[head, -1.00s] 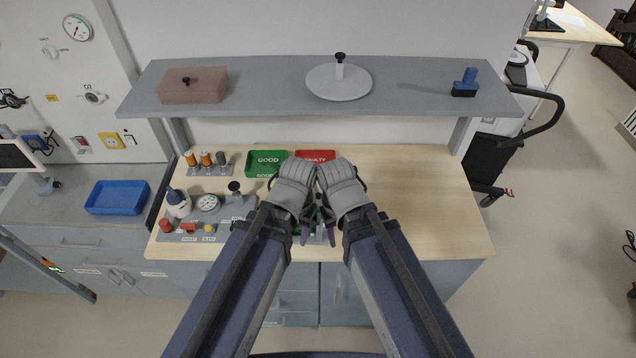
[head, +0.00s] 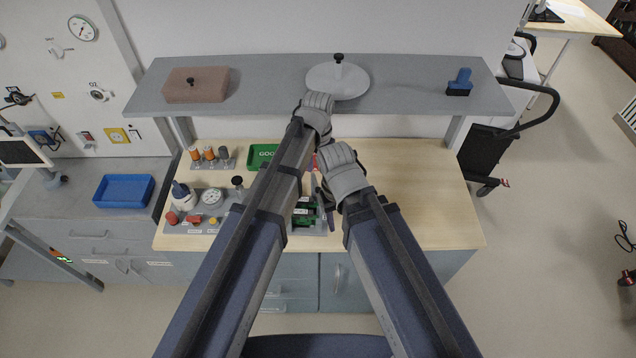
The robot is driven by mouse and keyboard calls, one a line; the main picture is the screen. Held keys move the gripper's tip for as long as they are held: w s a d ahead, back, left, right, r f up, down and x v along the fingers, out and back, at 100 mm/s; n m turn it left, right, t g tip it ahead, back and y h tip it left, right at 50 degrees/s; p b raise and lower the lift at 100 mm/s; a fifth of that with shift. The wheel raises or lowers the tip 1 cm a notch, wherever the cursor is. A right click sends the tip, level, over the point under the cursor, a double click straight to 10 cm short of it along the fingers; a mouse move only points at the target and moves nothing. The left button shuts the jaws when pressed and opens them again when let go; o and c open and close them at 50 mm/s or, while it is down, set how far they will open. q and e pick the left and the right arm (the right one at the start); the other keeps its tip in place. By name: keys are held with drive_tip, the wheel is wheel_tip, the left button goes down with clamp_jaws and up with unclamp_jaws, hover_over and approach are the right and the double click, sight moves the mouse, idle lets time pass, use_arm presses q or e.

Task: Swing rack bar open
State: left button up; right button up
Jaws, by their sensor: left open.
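A small rack (head: 305,213) with green parts in it stands on the wooden bench, between my two forearms. My arms cover part of it, and I cannot clearly make out its bar. My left gripper (head: 316,108) is open, at the front edge of the shelf in the picture, just below the white round lid. My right gripper (head: 342,172) is over the bench, beyond the rack and to its right. Its fingertips are hidden, so I cannot tell whether it is open. I see nothing held in either gripper.
A grey shelf (head: 420,98) spans the bench's back, bearing a brown block (head: 196,88), the white lid (head: 345,82) and a blue tool (head: 460,83). A green tray (head: 261,153) is partly hidden. Bottles and gauges stand left. The bench's right side (head: 430,200) is clear.

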sight(318, 188)
use_arm(q)
drive_tip(key=shift+f, duration=0.2)
wheel_tip(318, 188, down, 8)
drive_tip(key=b, duration=0.7)
drive_tip(key=shift+r+b, duration=0.2)
drive_tip(key=shift+b, duration=0.2)
drive_tip(key=shift+r, duration=0.1)
clamp_jaws()
idle(0.7)
